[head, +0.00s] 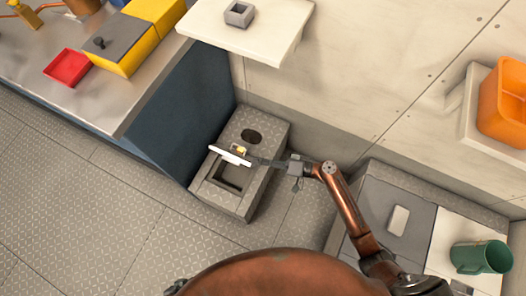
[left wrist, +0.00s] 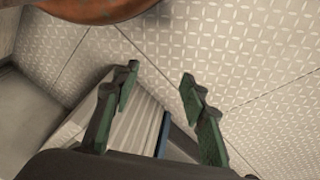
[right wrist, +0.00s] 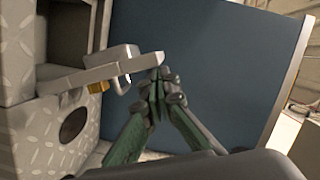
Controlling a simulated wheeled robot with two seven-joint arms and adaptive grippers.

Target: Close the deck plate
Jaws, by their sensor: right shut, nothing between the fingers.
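The deck plate (head: 230,155) is a pale, thin lid on a grey tread-patterned box (head: 205,190). It stands raised, nearly edge-on in the head view, beside a dark square opening. My right gripper (head: 252,160) is shut and empty beside the plate. Its fingertips (right wrist: 159,78) are close to the plate's outer end; I cannot tell whether they touch. My left gripper (left wrist: 160,88) is open and empty, and shows only in the left wrist view.
A blue-sided counter (head: 185,110) stands close to the left of the box, carrying a red tray (head: 68,67) and yellow box (head: 130,50). A white shelf (head: 275,35) overhangs behind. A bench with a green mug (head: 480,257) is at right. Floor at left is clear.

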